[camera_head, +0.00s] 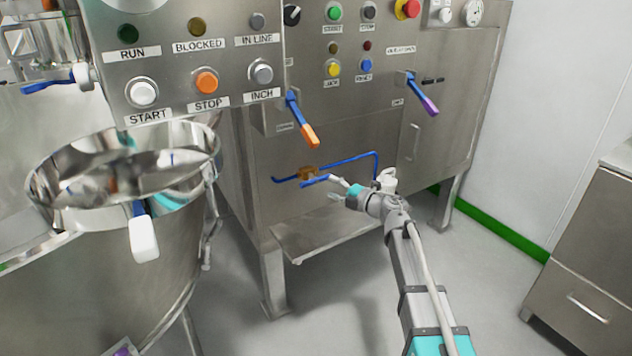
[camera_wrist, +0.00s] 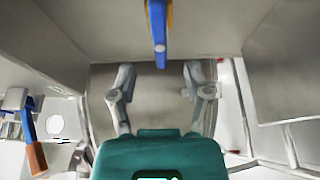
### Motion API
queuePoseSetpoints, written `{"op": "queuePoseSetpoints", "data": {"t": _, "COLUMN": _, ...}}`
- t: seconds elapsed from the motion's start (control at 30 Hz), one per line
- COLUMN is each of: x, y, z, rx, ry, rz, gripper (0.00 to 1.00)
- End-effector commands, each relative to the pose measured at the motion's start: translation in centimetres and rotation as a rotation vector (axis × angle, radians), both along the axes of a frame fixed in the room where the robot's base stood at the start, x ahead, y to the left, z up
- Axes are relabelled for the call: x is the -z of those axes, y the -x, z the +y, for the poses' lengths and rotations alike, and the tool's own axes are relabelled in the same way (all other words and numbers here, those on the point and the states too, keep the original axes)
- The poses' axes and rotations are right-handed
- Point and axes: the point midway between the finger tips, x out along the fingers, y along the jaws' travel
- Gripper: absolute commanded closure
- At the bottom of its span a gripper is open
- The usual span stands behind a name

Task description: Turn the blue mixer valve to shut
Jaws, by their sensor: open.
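In the head view, a thin blue pipe (camera_head: 362,154) runs along the lower front of the steel cabinet, with a brass valve body (camera_head: 308,173) and a short blue handle (camera_head: 318,181) at its left part. I take this as the blue mixer valve. My gripper (camera_head: 333,188) is close to the right of the handle, in front of the panel. In the wrist view, my gripper (camera_wrist: 160,75) has its two fingers spread with nothing between them. A blue bar with a brownish edge (camera_wrist: 157,28) hangs at the top centre, ahead of the fingertips; contact is not visible.
A blue lever with orange tip (camera_head: 303,122) hangs above the valve. A purple-tipped lever (camera_head: 423,97) is to its right. A steel shelf (camera_head: 320,236) juts out below. A steel vessel (camera_head: 110,270) and button panel (camera_head: 190,50) stand left. A drawer cabinet (camera_head: 592,255) stands right.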

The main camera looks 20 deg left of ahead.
Motion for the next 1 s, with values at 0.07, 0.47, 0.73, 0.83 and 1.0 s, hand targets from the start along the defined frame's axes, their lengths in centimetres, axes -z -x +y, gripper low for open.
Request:
{"op": "queuePoseSetpoints", "data": {"t": 0.07, "x": 0.0, "y": -0.5, "z": 1.4, "rx": -0.001, "ry": 0.000, "rz": 0.000, "gripper": 0.38}}
{"op": "queuePoseSetpoints", "data": {"t": 0.47, "x": 0.0, "y": -1.6, "z": 5.8, "rx": -0.001, "ry": 0.000, "rz": 0.000, "gripper": 0.38}}
{"op": "queuePoseSetpoints", "data": {"t": 0.73, "x": 0.0, "y": -1.7, "z": 6.3, "rx": 0.001, "ry": 0.000, "rz": 0.000, "gripper": 0.38}}
{"op": "queuePoseSetpoints", "data": {"t": 0.83, "x": 0.0, "y": -1.7, "z": 6.3, "rx": 0.001, "ry": 0.000, "rz": 0.000, "gripper": 0.38}}
{"op": "queuePoseSetpoints", "data": {"t": 1.0, "x": 0.0, "y": -1.7, "z": 6.3, "rx": 0.001, "ry": 0.000, "rz": 0.000, "gripper": 0.54}}
